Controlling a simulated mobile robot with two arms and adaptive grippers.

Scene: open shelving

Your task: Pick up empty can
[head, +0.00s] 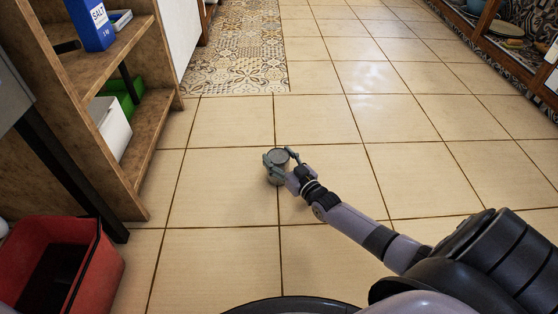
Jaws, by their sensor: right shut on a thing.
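A small grey can (278,157) is between the fingers of my right gripper (277,167), over the tiled floor left of the picture's centre. The gripper is shut on the can. The can's round top faces up toward the camera, and the fingers hide part of its side. I cannot tell whether the can touches the floor or is held just above it. My right arm reaches in from the lower right. My left gripper is not in view.
Wooden open shelving (140,140) stands at the left, with a blue salt box (91,24) and a white bin (110,127). A red open bin (104,262) stands at the lower left. A patterned mat (235,50) lies ahead. The tiled floor (420,120) is clear.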

